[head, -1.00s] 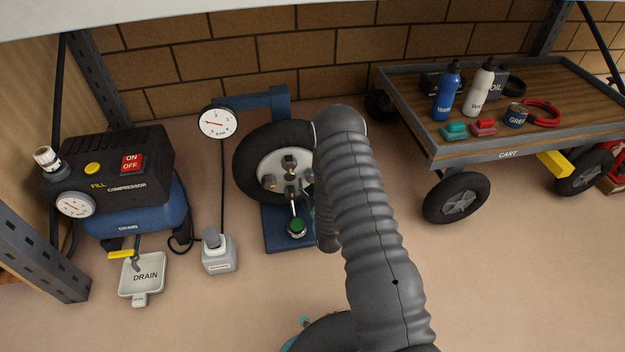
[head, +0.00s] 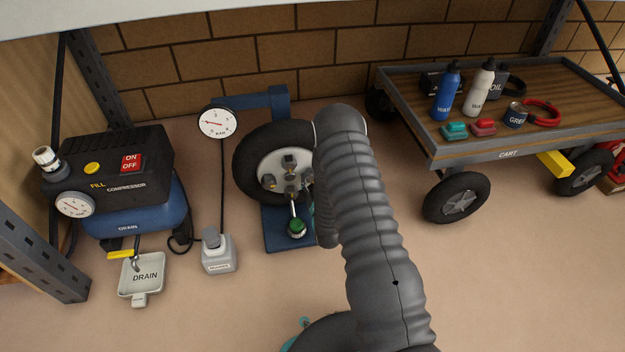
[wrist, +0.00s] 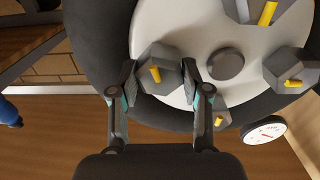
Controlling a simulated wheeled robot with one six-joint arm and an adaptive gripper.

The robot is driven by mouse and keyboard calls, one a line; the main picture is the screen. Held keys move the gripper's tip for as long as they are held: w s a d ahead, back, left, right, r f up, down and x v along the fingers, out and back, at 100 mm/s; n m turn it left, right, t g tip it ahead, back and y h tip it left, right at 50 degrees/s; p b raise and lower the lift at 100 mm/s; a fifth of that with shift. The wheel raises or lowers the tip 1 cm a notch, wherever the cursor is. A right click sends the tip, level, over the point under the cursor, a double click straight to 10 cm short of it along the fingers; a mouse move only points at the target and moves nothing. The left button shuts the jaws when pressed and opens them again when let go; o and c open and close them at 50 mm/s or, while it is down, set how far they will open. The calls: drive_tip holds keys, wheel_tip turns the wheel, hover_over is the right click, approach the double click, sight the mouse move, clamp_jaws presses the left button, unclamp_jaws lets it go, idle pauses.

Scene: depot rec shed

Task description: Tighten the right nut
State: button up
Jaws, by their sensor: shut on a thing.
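The wheel (head: 246,165) stands upright on a blue stand, a black tyre around a pale disc with several grey nuts. The right nut is hidden behind my arm in the head view. In the wrist view, which looks turned over, the right nut (wrist: 159,72) is at the left, with a yellow mark on its face. My gripper (wrist: 160,84) is shut on it, one finger on each side. The top nut (head: 289,160) and left nut (head: 268,182) show in the head view. The wrist view also shows a bottom nut (wrist: 248,10).
A pressure gauge (head: 218,123) and the blue stand (head: 276,238) are by the wheel, with a green-ended lever (head: 297,228) low in front. A compressor (head: 110,175) and drain tray (head: 142,276) are left. A loaded cart (head: 508,155) is right. Floor between wheel and cart is clear.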

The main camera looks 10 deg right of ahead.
drive_tip(key=m+b, duration=0.2)
drive_tip(key=m, duration=0.1)
drive_tip(key=shift+f+m, duration=0.1)
drive_tip(key=shift+m, duration=0.3)
drive_tip(key=m, duration=0.6)
drive_tip(key=shift+b, duration=0.35)
drive_tip(key=m, duration=0.5)
drive_tip(key=shift+m, duration=0.4)
drive_tip(key=m, duration=0.5)
drive_tip(key=shift+m, duration=0.3)
drive_tip(key=o, duration=1.1)
drive_tip(key=shift+o, duration=0.2)
